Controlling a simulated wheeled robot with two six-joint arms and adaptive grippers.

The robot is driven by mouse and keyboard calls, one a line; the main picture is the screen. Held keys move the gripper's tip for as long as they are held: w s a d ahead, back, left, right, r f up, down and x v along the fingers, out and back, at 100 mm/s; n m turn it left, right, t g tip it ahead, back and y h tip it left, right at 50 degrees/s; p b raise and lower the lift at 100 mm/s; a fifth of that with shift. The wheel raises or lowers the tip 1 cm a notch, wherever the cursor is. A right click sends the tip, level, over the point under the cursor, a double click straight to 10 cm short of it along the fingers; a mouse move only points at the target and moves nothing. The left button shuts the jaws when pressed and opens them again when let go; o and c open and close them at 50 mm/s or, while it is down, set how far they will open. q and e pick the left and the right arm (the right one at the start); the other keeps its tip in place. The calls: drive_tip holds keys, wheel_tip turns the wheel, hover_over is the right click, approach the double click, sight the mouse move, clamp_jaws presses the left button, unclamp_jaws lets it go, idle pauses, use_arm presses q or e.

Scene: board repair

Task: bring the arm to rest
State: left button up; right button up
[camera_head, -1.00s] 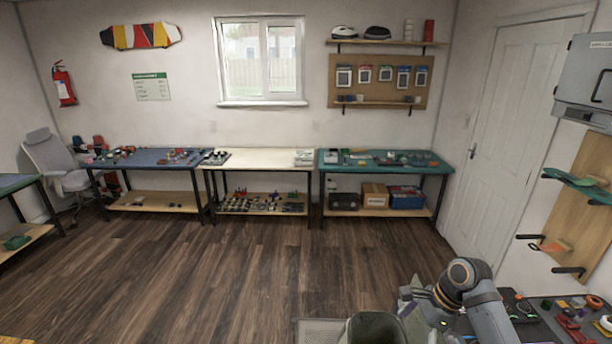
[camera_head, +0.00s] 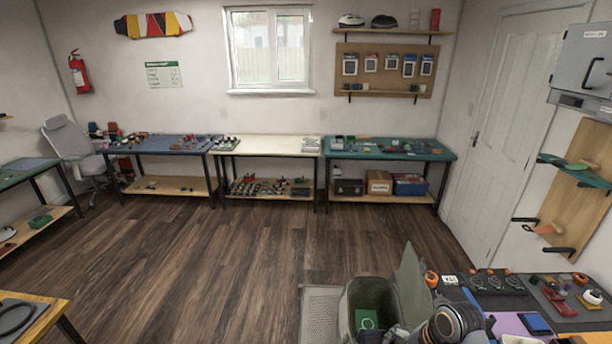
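Part of my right arm (camera_head: 452,322) shows at the bottom edge of the head view, right of centre, as a dark rounded joint with a thin orange ring. It sits low beside the open grey-green bin and the dark bench at the right. Its gripper is out of the picture. My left arm and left gripper do not show at all.
An open grey-green bin (camera_head: 352,318) with a green mark inside stands at the bottom centre. The dark bench (camera_head: 590,317) at the right holds wheels, tools and a phone. A wooden-edged table (camera_head: 50,318) is at lower left. The wooden floor (camera_head: 220,250) between is clear.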

drive_tip(key=s+n+t+h, duration=0.2)
drive_tip(key=s+n+h, duration=0.1)
drive_tip(key=s+n, duration=0.9)
drive_tip(key=s+d+f+g+b, duration=0.2)
drive_tip(key=f+b, duration=0.5)
drive_tip(key=f, duration=2.5)
use_arm(q)
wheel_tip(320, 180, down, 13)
drive_tip(key=b, duration=0.6)
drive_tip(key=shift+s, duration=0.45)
use_arm(e)
drive_tip(key=s+d+f, duration=0.2)
drive_tip(key=s+f, duration=1.6)
drive_tip(key=f, duration=0.5)
drive_tip(key=shift+s+d+f, duration=0.15)
drive_tip(key=shift+s+d, duration=0.15)
drive_tip(key=shift+s, duration=0.1)
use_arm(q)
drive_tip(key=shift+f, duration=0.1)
